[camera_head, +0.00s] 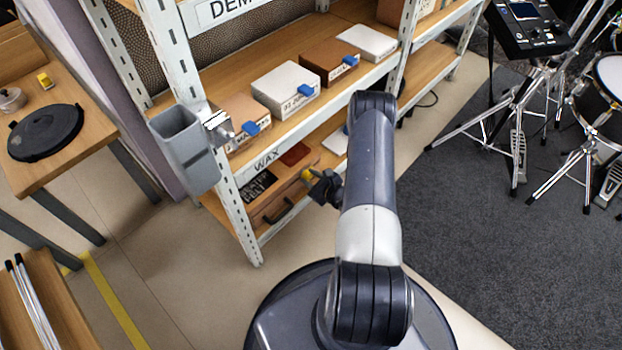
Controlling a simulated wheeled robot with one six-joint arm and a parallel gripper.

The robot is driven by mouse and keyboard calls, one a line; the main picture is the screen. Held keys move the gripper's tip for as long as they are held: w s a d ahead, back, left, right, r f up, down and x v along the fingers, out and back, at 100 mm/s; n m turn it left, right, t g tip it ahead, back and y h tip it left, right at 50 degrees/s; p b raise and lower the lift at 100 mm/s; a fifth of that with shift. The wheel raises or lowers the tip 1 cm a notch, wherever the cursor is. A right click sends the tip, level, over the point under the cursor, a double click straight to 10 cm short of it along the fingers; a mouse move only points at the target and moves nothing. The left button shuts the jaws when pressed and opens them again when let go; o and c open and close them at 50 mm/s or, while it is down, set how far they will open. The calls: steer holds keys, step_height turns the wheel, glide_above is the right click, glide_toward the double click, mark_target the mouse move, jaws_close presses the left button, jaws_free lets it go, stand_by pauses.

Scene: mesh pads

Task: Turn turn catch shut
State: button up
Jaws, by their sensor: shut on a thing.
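A brown wooden case (262,207) with a dark handle (279,212) sits on the lower shelf of the metal rack. A small yellow piece (307,175), which looks like the turn catch, shows at the case's right front. My gripper (313,181) is at this piece, shut on it, reaching in from the right. The fingers and my wrist hide much of the catch, so its exact angle cannot be told.
The rack's upright (238,210) stands left of the case, with a grey bin (184,145) on it. The upper shelf (330,98) holds several boxes just above. Drum stands (515,130) are far right; carpet (490,240) between is clear.

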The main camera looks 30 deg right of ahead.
steer(key=shift+d+f+m+g+y+b, duration=0.15)
steer(key=shift+m+g+y+b, duration=0.25)
steer(key=shift+m+y+b, duration=0.55)
steer(key=m+y+b, duration=0.1)
steer(key=m+b, duration=0.1)
steer(key=m, duration=0.1)
steer(key=shift+d, duration=0.1)
steer(key=m+y+b, duration=0.2)
steer(key=m, duration=0.1)
steer(key=shift+w+f+g+b, duration=0.1)
steer(key=shift+g+b, duration=0.2)
steer(key=shift+b, duration=0.1)
steer(key=shift+d+m+y+b, duration=0.1)
steer(key=shift+m+y+b, duration=0.75)
steer(key=shift+m, duration=0.4)
steer(key=o, duration=1)
steer(key=shift+d, duration=0.1)
